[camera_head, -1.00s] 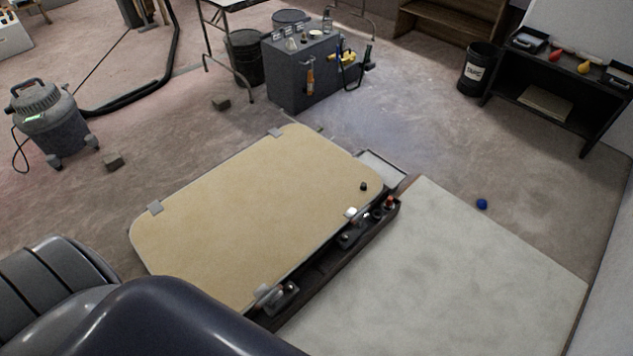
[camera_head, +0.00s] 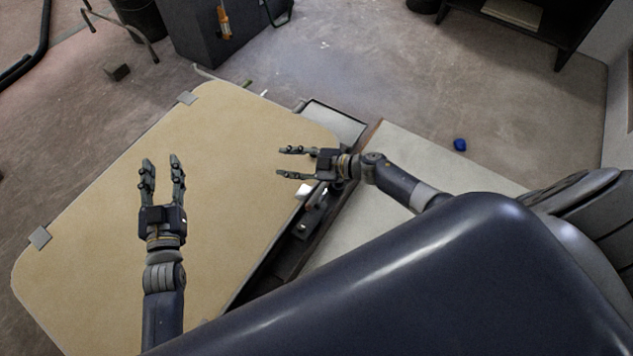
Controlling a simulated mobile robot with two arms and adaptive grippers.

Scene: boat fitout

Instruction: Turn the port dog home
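A large tan hatch panel (camera_head: 95,250) with a grey rim lies in the middle. Along its right edge runs a dark channel (camera_head: 283,262) with a dark metal fitting (camera_head: 304,229) and a small white piece (camera_head: 304,191); I cannot tell which part is the port dog. My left gripper (camera_head: 161,166) is over the panel, fingers spread, empty and apart from the fittings. My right gripper (camera_head: 282,162) comes in from the right over the channel's far end, fingers spread and empty over the panel. It hides the far fittings; my body hides the near end.
Grey clips (camera_head: 39,238) sit on the panel's left rim. A pale flat surface (camera_head: 440,165) lies right of the channel. A dark grey cabinet (camera_head: 190,30) and a black shelf unit (camera_head: 545,35) stand behind.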

